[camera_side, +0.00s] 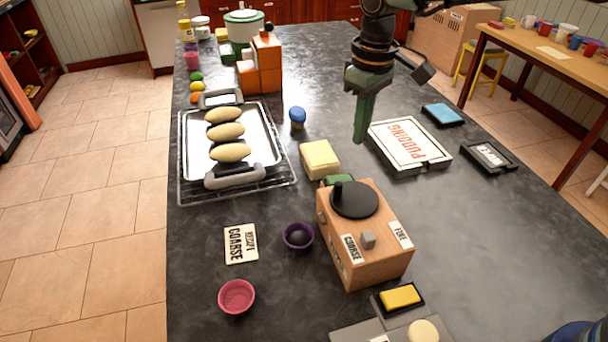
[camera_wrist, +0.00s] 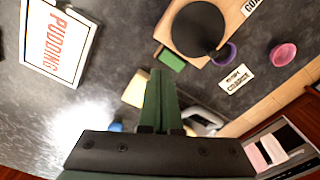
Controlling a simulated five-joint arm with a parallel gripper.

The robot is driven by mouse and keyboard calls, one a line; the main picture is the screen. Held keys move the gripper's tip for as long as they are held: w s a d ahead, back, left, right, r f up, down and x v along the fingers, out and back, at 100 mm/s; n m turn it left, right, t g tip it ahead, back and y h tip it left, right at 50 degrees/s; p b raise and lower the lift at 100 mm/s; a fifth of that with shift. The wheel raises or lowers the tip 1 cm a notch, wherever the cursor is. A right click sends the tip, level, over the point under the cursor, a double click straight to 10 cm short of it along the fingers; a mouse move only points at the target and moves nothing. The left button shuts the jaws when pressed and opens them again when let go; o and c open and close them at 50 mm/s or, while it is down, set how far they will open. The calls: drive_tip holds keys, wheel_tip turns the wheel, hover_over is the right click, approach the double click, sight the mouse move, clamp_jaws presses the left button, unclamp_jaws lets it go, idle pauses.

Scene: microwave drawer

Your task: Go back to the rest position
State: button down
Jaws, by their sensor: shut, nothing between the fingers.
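My gripper (camera_side: 361,138) is dark green and points down above the dark countertop (camera_side: 280,310). It is shut and empty, with its fingers together. In the wrist view my gripper (camera_wrist: 160,75) also shows closed, with nothing between the fingers. In the side view it hangs between the yellow block (camera_side: 319,159) and the white pudding box (camera_side: 408,146), apart from both. The task names no other object.
A wooden grinder box (camera_side: 366,250) with a black disc stands in front. A purple cup (camera_side: 298,237), a pink cup (camera_side: 237,296) and a recipe card (camera_side: 240,244) lie left of it. A tray (camera_side: 184,165) holds three loaves. Orange blocks (camera_side: 262,75) stand behind.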

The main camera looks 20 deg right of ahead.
drive_tip(key=s+d+r+m+t, duration=0.3)
drive_tip(key=s+d+r, duration=0.4)
drive_tip(key=d+r, duration=0.45)
drive_tip(key=s+d+f+m+t, duration=0.2)
drive_tip(key=s+d+f, duration=0.1)
drive_tip(key=s+d, duration=0.6)
drive_tip(key=shift+s+d+f+m, duration=0.2)
drive_tip(key=shift+s+m, duration=0.1)
drive_tip(key=shift+s, duration=0.5)
